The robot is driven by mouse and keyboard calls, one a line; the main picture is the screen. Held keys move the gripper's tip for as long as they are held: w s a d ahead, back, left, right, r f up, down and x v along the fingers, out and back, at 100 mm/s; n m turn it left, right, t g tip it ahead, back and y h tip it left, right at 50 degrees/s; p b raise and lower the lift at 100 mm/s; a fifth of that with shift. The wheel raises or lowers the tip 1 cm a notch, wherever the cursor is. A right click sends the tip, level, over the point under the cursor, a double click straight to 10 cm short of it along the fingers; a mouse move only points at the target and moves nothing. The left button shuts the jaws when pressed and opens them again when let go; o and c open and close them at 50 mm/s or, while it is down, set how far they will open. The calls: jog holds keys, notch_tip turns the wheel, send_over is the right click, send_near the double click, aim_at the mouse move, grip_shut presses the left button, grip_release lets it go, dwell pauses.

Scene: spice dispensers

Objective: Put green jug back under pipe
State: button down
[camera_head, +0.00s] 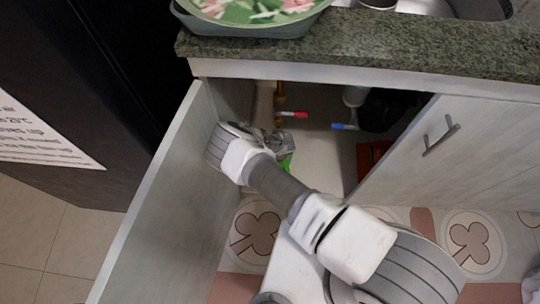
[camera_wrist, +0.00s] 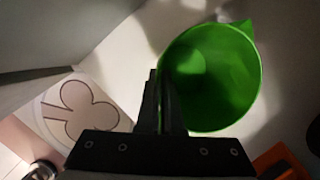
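The green jug (camera_head: 287,162) is inside the open cabinet under the sink, mostly hidden by my arm and gripper in the head view. In the wrist view I look down into the open mouth of the jug (camera_wrist: 212,75); it looks empty, with its spout at the upper right. My gripper (camera_wrist: 158,75) is at the jug's left rim, its two fingers close together with the jug wall between them. In the head view my gripper (camera_head: 280,145) is over the cabinet floor. A copper-coloured pipe (camera_head: 280,92) comes down at the back of the cabinet.
A red valve handle (camera_head: 293,114) and a blue one (camera_head: 343,126) stick out at the back. The left cabinet door (camera_head: 160,200) stands open beside my arm; the right door (camera_head: 440,150) borders the opening. An orange box (camera_head: 370,155) is inside at right. The countertop (camera_head: 370,40) overhangs.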

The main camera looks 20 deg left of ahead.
jog(key=shift+f, duration=0.15)
jog(key=c, duration=1.1)
grip_release()
jog(key=shift+d+r+p, duration=0.1)
jog(key=shift+r+p, duration=0.45)
jog(key=shift+r, duration=0.1)
jog(key=p+v, duration=1.1)
jog(key=shift+s+d, duration=0.1)
jog(key=shift+s, duration=0.05)
